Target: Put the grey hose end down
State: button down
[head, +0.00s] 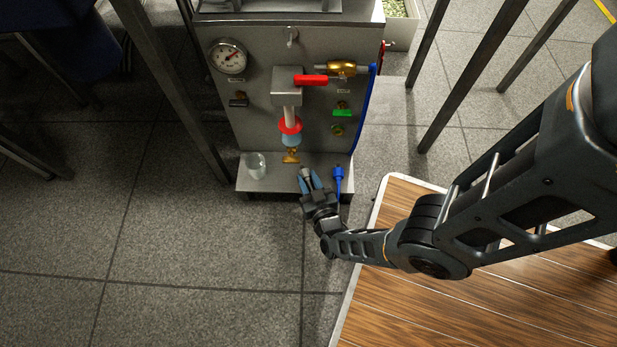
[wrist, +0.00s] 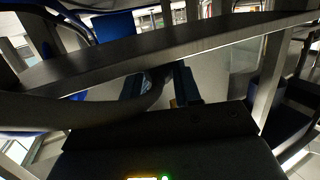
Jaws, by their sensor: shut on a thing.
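My gripper (head: 310,182) is over the front shelf (head: 275,183) of the steel cabinet, with its fingers toward the panel. It is shut on the grey hose end (head: 305,172), a small grey tip showing between the blue-tinted fingers. In the wrist view the gripper (wrist: 160,88) has a dark grey hose (wrist: 95,108) curving in from the left to the fingers. The rest of the hose is hidden in the head view. I cannot tell whether the hose end touches the shelf.
A blue connector (head: 338,174) on a blue hose (head: 365,110) is just right of my gripper. A clear cup (head: 256,164) stands on the shelf's left. Above are a brass fitting (head: 291,155), red-handled valve (head: 310,80) and gauge (head: 228,57). A wooden top (head: 440,310) lies under my arm.

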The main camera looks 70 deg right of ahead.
jog(key=shift+f, duration=0.15)
jog(key=c, duration=0.8)
grip_release()
jog(key=shift+r, duration=0.3)
jog(key=shift+s+a, duration=0.1)
jog(key=shift+s, duration=0.05)
